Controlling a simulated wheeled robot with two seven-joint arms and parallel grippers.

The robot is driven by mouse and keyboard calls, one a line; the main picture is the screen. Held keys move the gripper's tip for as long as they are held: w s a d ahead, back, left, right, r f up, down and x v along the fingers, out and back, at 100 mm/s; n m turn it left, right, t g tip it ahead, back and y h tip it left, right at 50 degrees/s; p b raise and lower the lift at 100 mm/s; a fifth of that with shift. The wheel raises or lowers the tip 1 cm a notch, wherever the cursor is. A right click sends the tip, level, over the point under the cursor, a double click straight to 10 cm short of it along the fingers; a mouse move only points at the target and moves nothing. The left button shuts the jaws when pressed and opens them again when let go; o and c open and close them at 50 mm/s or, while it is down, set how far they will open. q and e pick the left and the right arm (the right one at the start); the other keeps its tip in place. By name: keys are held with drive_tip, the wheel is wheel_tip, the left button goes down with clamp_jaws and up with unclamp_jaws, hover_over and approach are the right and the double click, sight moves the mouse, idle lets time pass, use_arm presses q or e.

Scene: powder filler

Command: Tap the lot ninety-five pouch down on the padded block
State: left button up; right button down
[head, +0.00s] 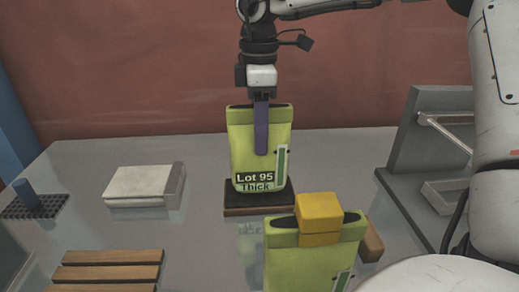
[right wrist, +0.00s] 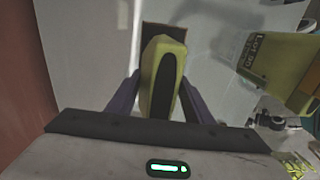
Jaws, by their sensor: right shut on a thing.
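The lot 95 pouch (head: 246,150) is lime green, open at the top, with a black "Lot 95 Thick" label. My right gripper (head: 262,140) comes down from above and is shut on the pouch's upper part, one purple finger across its front. In the right wrist view the pouch (right wrist: 158,85) stands between the two fingers (right wrist: 160,100). The padded block (head: 275,207), dark on top with a brown base, lies directly under the pouch. The pouch's bottom overlaps the block's top in the picture; I cannot tell whether they touch. My left gripper is out of view.
A second green pouch (head: 300,262) with a yellow block (head: 319,212) at its top stands in front. A white-topped box (head: 137,184), wooden slats (head: 108,273) and a dark grid with blue peg (head: 40,208) are left. A grey stand with a rod (head: 425,105) is right.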

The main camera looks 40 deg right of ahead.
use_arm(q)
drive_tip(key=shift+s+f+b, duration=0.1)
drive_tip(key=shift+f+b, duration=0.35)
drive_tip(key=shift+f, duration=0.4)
use_arm(e)
drive_tip(key=shift+f, duration=0.7)
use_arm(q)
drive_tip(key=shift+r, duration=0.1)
use_arm(e)
drive_tip(key=shift+r, duration=0.1)
